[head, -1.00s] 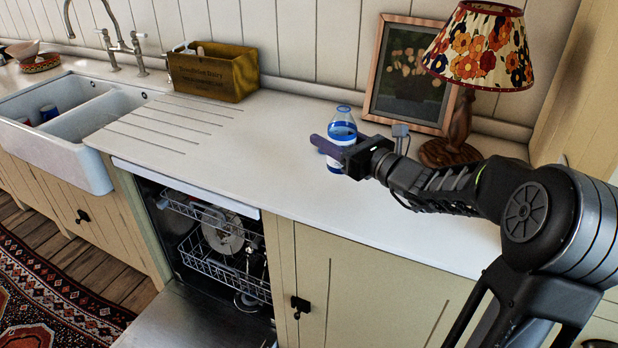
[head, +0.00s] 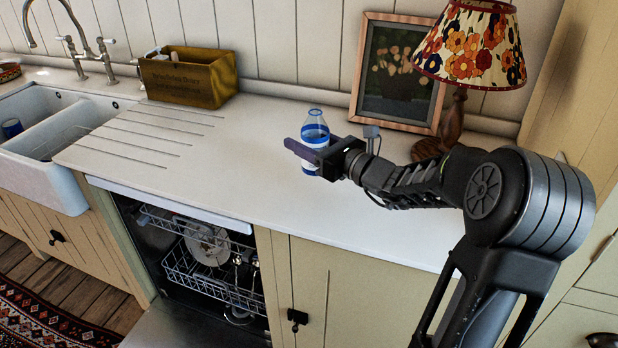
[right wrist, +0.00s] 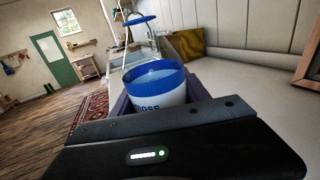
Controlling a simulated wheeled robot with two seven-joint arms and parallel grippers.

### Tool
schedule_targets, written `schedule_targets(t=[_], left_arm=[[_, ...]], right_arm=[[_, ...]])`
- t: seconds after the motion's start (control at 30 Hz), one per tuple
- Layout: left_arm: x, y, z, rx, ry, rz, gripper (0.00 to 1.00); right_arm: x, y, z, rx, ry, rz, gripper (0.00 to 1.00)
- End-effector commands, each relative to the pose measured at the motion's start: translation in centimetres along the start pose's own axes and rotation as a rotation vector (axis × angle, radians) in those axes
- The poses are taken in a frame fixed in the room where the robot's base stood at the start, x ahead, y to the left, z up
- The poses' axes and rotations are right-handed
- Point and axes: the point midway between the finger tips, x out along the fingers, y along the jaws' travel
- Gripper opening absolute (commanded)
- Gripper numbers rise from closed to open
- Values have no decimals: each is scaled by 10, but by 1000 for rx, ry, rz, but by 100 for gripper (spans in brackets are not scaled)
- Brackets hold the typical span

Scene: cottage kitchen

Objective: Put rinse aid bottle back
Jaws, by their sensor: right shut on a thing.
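The rinse aid bottle (head: 315,133) is clear with blue bands and a white label. It is upright over the white worktop, in front of the framed picture. My right gripper (head: 310,153) is shut on it around its middle. In the right wrist view the bottle (right wrist: 156,84) stands between the fingers, with part of a word on its label. My left gripper is not in view.
A yellow wooden box (head: 190,77) stands at the back of the worktop (head: 215,165). A framed picture (head: 398,75) and a floral lamp (head: 470,50) stand behind my right arm. Below, the dishwasher (head: 205,262) is open with dishes in its racks. The sink (head: 50,150) is at left.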

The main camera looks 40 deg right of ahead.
Motion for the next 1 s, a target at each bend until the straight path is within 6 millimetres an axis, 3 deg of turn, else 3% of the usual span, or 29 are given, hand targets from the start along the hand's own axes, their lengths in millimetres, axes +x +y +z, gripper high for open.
schedule_targets(t=[0.2,0.57,0.83,1.0], left_arm=[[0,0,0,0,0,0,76],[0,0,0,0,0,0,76],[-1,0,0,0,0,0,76],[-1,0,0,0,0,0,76]], right_arm=[[0,0,-36,2,1,0,4],[0,0,-40,0,0,0,4],[0,0,-71,3,2,0,4],[-1,0,-77,0,-1,-1,4]])
